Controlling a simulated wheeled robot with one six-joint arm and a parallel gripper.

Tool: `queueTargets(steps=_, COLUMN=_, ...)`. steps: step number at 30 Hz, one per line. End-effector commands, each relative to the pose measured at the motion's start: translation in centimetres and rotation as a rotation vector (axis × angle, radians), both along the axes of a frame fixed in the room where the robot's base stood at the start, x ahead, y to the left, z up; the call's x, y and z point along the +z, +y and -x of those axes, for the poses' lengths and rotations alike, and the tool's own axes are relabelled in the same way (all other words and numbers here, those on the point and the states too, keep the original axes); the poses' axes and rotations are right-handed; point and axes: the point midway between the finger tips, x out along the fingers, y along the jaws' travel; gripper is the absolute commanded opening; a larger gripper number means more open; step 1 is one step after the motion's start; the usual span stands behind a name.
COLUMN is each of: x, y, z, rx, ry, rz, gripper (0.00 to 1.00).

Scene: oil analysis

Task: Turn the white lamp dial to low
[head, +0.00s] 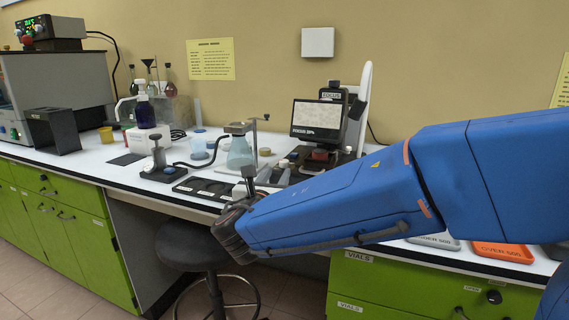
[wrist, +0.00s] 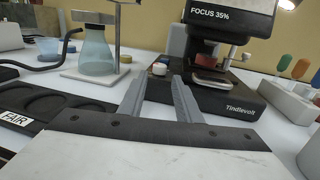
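The white lamp dial (wrist: 160,69) is a small round knob at the left front of the black microscope base (wrist: 232,97) in the wrist view. In the head view, a small white spot by the microscope base (head: 284,163) looks like the same dial. My gripper (wrist: 158,78) is open, with two grey fingers apart and nothing between them. The dial shows between and just beyond the fingertips. I cannot tell whether they touch it. The dial's setting is too small to read. In the head view, my gripper (head: 271,176) is in front of the microscope.
A conical flask (wrist: 97,54) on a stand is left of my gripper. A black tray labelled FAIR (wrist: 45,103) lies at the front left. A white rack with coloured handles (wrist: 290,98) stands at the right. The microscope screen (head: 318,116) rises behind the dial.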

Motion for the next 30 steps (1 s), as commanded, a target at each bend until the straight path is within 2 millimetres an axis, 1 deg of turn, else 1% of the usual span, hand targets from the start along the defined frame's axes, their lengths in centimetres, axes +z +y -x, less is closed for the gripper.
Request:
queueTargets(steps=1, x=-0.1, y=-0.3, z=-0.9, rx=-0.003, ry=0.0, rz=0.002, gripper=0.31)
queueTargets(steps=9, x=-0.1, y=-1.1, z=-5.2, rx=-0.003, ry=0.001, rz=0.0, gripper=0.31)
queueTargets(steps=15, x=-0.1, y=-1.6, z=-8.0, rx=-0.003, ry=0.0, rz=0.001, gripper=0.31)
queueTargets(steps=21, x=0.0, y=-1.8, z=-9.3, rx=0.0, ry=0.0, rz=0.0, gripper=0.31)
queueTargets(steps=30, x=0.0, y=-1.8, z=-9.6, rx=0.0, ry=0.0, rz=0.0, gripper=0.31)
